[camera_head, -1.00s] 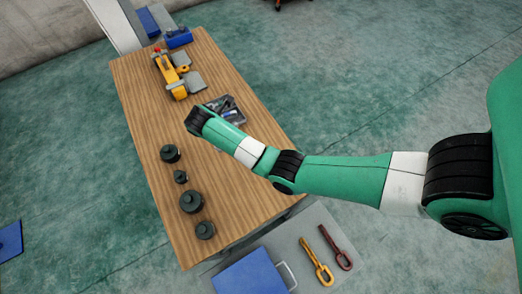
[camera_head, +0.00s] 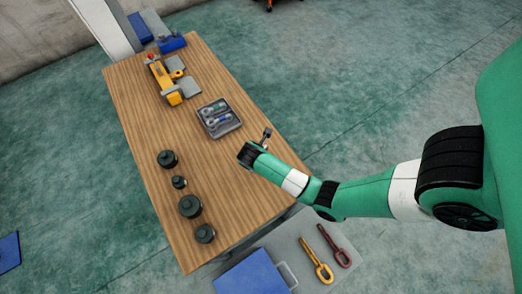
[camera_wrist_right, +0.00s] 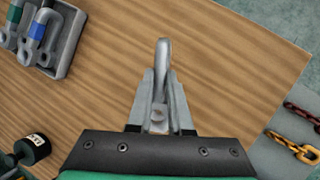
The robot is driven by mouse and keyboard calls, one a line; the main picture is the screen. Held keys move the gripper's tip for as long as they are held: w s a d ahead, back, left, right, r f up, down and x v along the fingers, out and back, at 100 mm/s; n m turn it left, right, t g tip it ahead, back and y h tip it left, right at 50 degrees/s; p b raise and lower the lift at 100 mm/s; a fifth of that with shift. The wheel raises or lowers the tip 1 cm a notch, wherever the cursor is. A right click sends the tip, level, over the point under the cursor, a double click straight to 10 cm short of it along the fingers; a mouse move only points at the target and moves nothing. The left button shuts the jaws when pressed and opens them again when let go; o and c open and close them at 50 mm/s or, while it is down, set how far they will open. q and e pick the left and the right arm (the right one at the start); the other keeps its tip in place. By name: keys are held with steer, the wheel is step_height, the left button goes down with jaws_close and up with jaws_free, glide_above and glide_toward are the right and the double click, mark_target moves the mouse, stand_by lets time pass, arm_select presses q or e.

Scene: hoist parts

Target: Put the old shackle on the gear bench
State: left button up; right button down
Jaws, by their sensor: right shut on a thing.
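My right gripper (camera_head: 264,142) is over the right edge of the wooden table (camera_head: 150,130), its jaws shut on a grey metal shackle (camera_wrist_right: 162,60). In the right wrist view its rounded end points away from the jaws (camera_wrist_right: 160,105); its lower part is partly hidden between the fingers. In the head view the held shackle (camera_head: 267,132) is small and dark. A grey bench (camera_head: 310,235) stands below the table's near end; I cannot tell whether it is the gear bench. My left gripper is not in view.
A grey tray (camera_head: 235,127) on the table holds shackles with green and blue parts. Several dark cylinders (camera_head: 190,206) stand at left. A yellow device (camera_head: 162,82) is at the far end. A blue case (camera_head: 250,273), yellow link (camera_head: 317,259) and dark red link (camera_head: 334,246) lie on the grey bench.

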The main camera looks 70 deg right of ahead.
steer(key=shift+s+f, duration=0.15)
steer(key=shift+f, duration=0.05)
steer(key=f, duration=0.1)
steer(key=f+b, duration=0.1)
steer(key=f, duration=0.1)
steer(key=shift+s, duration=0.35)
steer(key=shift+w+f, duration=0.1)
steer(key=shift+f, duration=0.15)
steer(key=shift+f, duration=0.15)
steer(key=c, duration=0.8)
jaws_free()
steer(key=shift+c, duration=0.2)
steer(key=p+v, duration=0.3)
steer(key=v, duration=0.9)
